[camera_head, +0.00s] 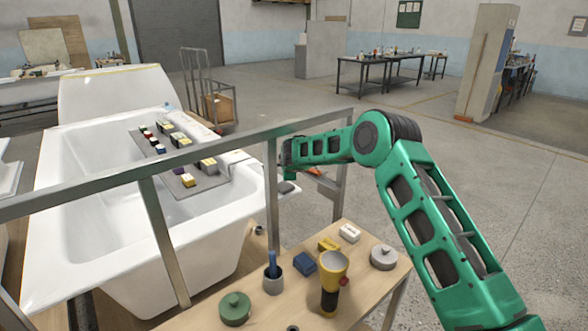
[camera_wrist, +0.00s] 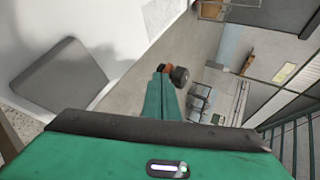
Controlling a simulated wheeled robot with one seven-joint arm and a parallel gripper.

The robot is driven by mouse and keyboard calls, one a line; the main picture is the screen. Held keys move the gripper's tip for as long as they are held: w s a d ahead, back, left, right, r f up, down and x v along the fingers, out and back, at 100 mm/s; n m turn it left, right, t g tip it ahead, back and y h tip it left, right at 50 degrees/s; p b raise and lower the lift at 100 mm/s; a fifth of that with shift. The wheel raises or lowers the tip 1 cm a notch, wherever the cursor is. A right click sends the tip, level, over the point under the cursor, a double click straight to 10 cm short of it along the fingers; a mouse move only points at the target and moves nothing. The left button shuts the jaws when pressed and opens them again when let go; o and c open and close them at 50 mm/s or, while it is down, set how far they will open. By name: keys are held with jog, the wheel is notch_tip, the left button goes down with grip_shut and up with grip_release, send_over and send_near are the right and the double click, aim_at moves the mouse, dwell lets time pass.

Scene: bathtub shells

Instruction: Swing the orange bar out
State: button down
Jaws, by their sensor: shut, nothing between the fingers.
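A small part of the orange bar (camera_head: 317,172) shows beyond the metal rail, below my green forearm in the head view. In the wrist view, a short orange piece (camera_wrist: 167,68) with a dark round end shows just past my fingertips; I cannot tell whether they touch it. My gripper (camera_wrist: 160,72) is shut and empty, its green fingers together and pointing away from the wrist. In the head view my wrist end is by the rail post at the tub's right end, and the fingers are mostly hidden there.
A metal rail (camera_head: 205,178) with posts crosses in front of the white bathtub shell (camera_head: 110,265). A wooden table (camera_head: 375,288) holds a yellow-black torch (camera_head: 331,282), pots and blocks. Floor to the right is clear.

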jog(key=shift+w+d, duration=0.2)
jog(key=shift+w, duration=0.4)
jog(key=shift+w+d, duration=0.2)
jog(key=shift+w, duration=0.4)
jog(key=shift+a, duration=0.1)
jog(key=s, duration=0.8)
jog(key=s+d, duration=0.1)
jog(key=s, duration=0.3)
jog(key=shift+s+d+r, duration=0.1)
jog(key=shift+s+r, duration=0.1)
jog(key=shift+s, duration=0.2)
jog(key=shift+d, duration=0.1)
